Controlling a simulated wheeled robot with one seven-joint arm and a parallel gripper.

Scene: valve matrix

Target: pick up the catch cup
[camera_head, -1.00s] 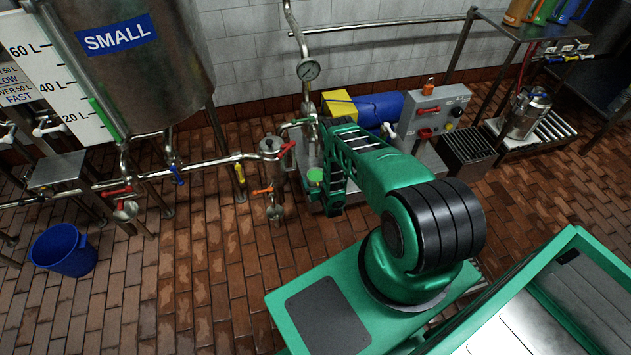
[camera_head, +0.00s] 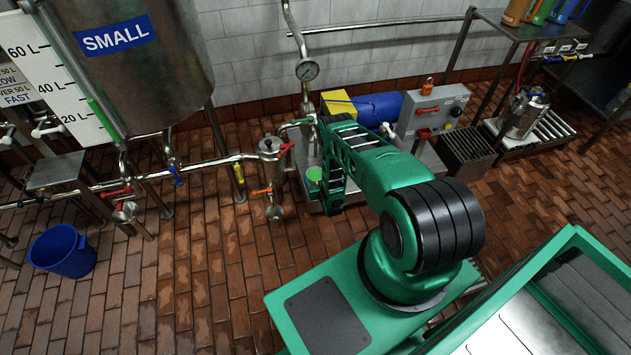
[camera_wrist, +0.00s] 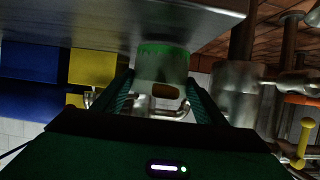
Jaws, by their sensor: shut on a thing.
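The catch cup is a small metal cup with a green band at its rim. In the wrist view the catch cup (camera_wrist: 162,65) sits between the two fingers of my gripper (camera_wrist: 160,92), which are shut on it from both sides. In the head view the green top of the catch cup (camera_head: 314,174) shows just left of the end of my arm, beside the pump skid. My arm hides most of my gripper there. I cannot tell whether the cup's base touches anything.
The pump skid with a blue motor (camera_head: 375,108) and control box (camera_head: 432,112) stands behind my arm. Pipework with an orange-handled valve (camera_head: 262,190) is close on the left. A blue bucket (camera_head: 62,252) stands far left. Brick floor (camera_head: 190,290) is clear in front.

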